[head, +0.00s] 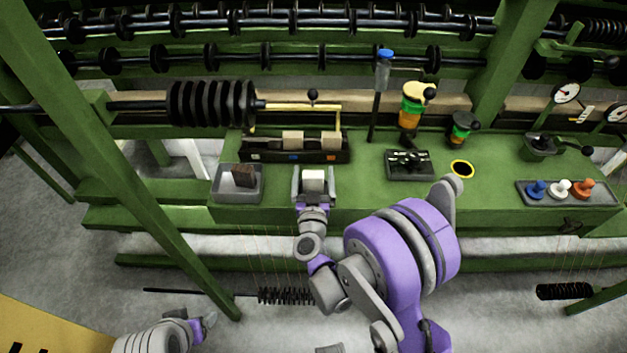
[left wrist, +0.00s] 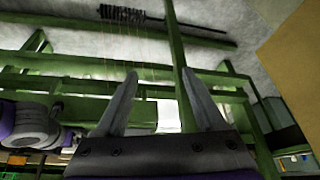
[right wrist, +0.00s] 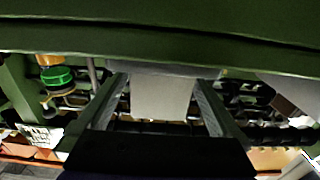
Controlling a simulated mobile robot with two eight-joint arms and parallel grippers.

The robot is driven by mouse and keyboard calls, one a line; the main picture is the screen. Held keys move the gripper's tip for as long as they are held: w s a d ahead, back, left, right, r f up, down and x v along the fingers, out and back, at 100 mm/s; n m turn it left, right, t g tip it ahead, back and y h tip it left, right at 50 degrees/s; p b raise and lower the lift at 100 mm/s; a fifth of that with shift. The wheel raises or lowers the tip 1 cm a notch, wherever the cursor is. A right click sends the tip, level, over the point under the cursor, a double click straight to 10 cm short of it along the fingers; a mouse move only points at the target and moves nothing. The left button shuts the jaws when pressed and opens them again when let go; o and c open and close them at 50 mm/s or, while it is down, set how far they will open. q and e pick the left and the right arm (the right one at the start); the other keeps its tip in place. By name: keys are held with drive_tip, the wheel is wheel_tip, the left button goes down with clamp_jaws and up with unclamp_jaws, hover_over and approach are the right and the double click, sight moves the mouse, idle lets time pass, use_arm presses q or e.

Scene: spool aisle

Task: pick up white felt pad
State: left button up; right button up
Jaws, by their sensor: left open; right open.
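The white felt pad (head: 314,175) is a pale block at the front of the green bench, in the head view. My right gripper (head: 313,183) is open, with one finger on each side of the pad. In the right wrist view the pad (right wrist: 162,100) shows as a light grey block between the two fingers (right wrist: 161,84), with a gap on both sides. My left gripper (head: 205,324) is low at the bottom left, away from the bench. In the left wrist view its fingers (left wrist: 158,78) are apart with nothing between them.
A grey tray (head: 226,195) with a brown block (head: 243,176) stands left of the pad. Behind is a black rack (head: 262,155) with tan blocks. A black lever plate (head: 409,165) is to the right. A green post (head: 130,185) slants beside my left arm.

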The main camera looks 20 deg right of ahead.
drive_tip(key=shift+x, duration=0.8)
drive_tip(key=c, duration=1.4)
drive_tip(key=shift+o, duration=0.2)
